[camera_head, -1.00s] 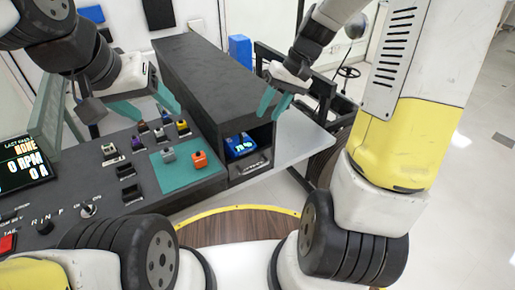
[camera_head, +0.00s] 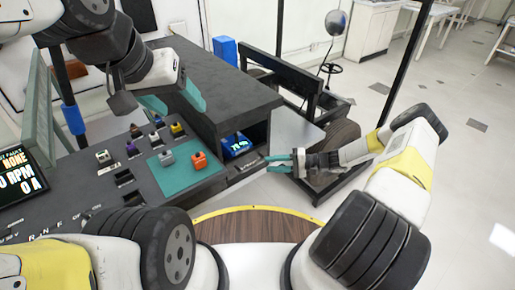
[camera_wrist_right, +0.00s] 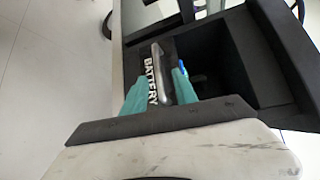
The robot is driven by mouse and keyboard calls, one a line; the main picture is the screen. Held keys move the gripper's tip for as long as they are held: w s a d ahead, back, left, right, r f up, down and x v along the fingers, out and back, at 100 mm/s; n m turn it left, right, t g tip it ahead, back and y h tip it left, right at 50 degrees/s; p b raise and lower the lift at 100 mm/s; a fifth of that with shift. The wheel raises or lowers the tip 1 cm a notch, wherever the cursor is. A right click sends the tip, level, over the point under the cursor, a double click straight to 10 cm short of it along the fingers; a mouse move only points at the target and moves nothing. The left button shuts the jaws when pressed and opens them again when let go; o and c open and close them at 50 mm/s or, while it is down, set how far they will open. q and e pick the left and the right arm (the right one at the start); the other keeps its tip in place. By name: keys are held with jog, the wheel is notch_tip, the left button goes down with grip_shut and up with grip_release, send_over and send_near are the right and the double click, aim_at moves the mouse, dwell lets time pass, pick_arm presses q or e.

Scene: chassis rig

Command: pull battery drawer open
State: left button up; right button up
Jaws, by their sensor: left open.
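The battery drawer (camera_head: 246,168) is low in the end of the dark console, below a blue unit with a lit display (camera_head: 237,145). In the right wrist view its dark front is lettered BATTERY (camera_wrist_right: 152,80) and has a grey bar handle (camera_wrist_right: 158,72). My right gripper (camera_head: 268,164) points left at the drawer front, its teal fingers apart. In the wrist view the handle shows between the fingers of my right gripper (camera_wrist_right: 160,78), with no clear contact. My left gripper (camera_head: 172,99) is open and empty above the console.
A grey panel (camera_head: 296,132) and a dark wheeled frame (camera_head: 335,140) stand right of the drawer. The floor farther right is clear.

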aim_at(254, 164)
jog(key=shift+t, duration=0.3)
jog(key=x, duration=0.7)
jog(key=shift+a+f, duration=0.3)
jog(key=shift+a, duration=0.05)
jog(key=shift+c, duration=0.4)
grip_shut()
dwell(0.5)
